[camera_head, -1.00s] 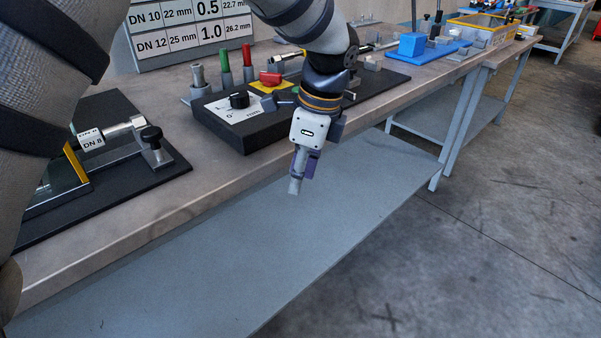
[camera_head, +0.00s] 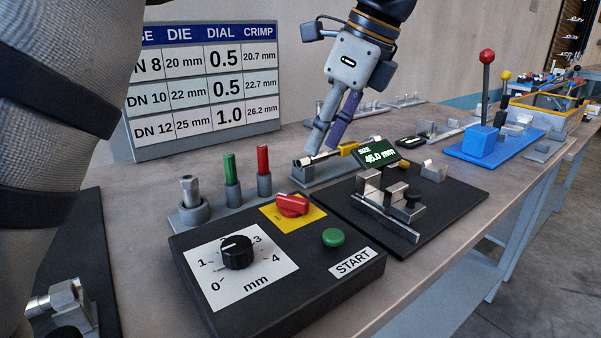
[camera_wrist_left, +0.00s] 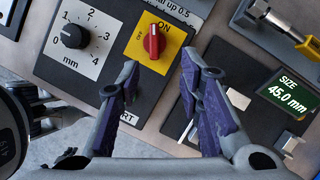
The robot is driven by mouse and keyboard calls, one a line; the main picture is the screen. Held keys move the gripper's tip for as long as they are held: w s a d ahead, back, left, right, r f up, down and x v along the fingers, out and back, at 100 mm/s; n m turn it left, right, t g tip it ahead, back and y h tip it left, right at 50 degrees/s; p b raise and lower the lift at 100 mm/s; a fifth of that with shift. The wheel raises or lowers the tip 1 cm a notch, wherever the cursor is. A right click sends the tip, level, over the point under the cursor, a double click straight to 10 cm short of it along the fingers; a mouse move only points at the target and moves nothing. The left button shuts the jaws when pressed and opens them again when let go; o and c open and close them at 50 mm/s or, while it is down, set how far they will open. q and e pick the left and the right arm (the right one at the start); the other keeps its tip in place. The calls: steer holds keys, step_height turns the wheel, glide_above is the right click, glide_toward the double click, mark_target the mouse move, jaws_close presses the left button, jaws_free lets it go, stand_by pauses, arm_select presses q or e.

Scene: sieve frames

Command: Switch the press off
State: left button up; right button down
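The red rotary switch (camera_head: 292,205) sits on a yellow plate (camera_head: 268,218) on the black press control box (camera_head: 300,300). In the left wrist view the switch (camera_wrist_left: 154,42) has its handle roughly in line with the "ON" label (camera_wrist_left: 162,26); an "OFF" label is at its left. My left gripper (camera_head: 325,148) points down, above and behind the box in the head view, apart from the switch. In the left wrist view its two fingers (camera_wrist_left: 160,85) are spread with nothing between them, and the switch shows beyond the gap.
The box also carries a black dial (camera_head: 237,252) and a green start button (camera_head: 333,237). Green and red-topped posts (camera_head: 263,163) stand behind it. A gauge display (camera_head: 381,153) and metal fixture on a black plate (camera_head: 450,215) lie to the right. A size chart (camera_head: 205,75) stands behind.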

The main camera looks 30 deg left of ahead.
mark_target(292, 197)
arm_select(q)
steer(key=x, duration=0.7)
steer(key=s+p+x, duration=0.1)
steer(key=x, duration=0.3)
steer(key=shift+f, duration=0.2)
jaws_close()
